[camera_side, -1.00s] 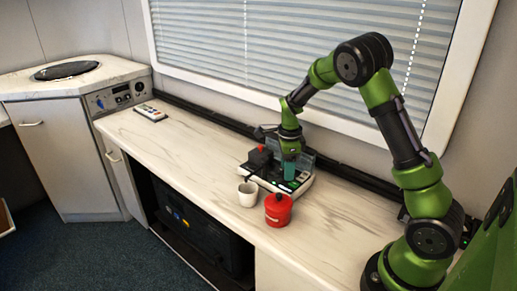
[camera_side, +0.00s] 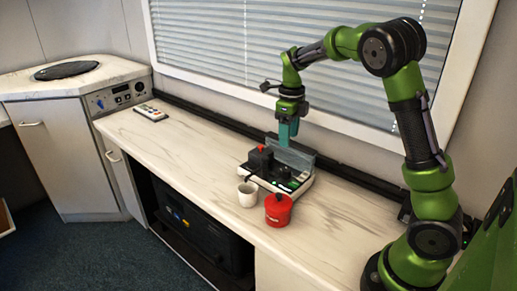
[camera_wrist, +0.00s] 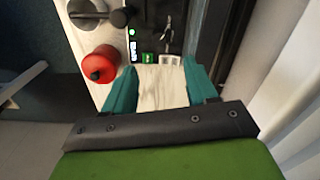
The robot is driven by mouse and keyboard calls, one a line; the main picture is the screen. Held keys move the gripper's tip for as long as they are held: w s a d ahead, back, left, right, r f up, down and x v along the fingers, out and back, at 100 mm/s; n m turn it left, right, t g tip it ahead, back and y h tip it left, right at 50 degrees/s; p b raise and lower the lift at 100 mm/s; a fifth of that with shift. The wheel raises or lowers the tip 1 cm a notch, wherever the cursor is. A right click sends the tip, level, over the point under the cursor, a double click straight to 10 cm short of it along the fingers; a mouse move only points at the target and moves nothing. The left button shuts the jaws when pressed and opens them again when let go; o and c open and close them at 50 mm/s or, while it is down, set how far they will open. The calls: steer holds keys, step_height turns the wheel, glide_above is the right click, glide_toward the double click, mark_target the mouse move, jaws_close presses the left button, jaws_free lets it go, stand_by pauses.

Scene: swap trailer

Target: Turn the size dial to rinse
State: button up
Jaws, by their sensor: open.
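The machine (camera_side: 262,180) stands on the counter, a low light base with a black block and an upright grey panel at its back. Small dark controls (camera_side: 284,172) sit on its top; which one is the size dial is too small to tell. In the wrist view its dark control panel (camera_wrist: 147,44) shows green-lit marks and a pale lever-like part (camera_wrist: 166,30). My gripper (camera_side: 289,140) points down above the machine, clear of it. Its teal fingers (camera_wrist: 160,82) are apart with only bare counter between them in the wrist view.
A remote (camera_side: 152,113) lies at the counter's far left. The window blind (camera_side: 330,50) is behind. The counter (camera_side: 195,145) left of the machine is clear.

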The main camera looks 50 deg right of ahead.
step_height(320, 180, up, 5)
steer(key=s+a+r+n+t+y, duration=0.1)
steer(key=s+a+n+t, duration=0.2)
steer(key=s+a+n, duration=0.5)
steer(key=s+a+r+n+t+y, duration=0.1)
steer(key=s+a+n+t, duration=0.2)
steer(key=s+a+n, duration=0.5)
steer(key=shift+s+a+n, duration=0.2)
steer(key=shift+a+n, duration=0.3)
steer(key=shift+n, duration=6.3)
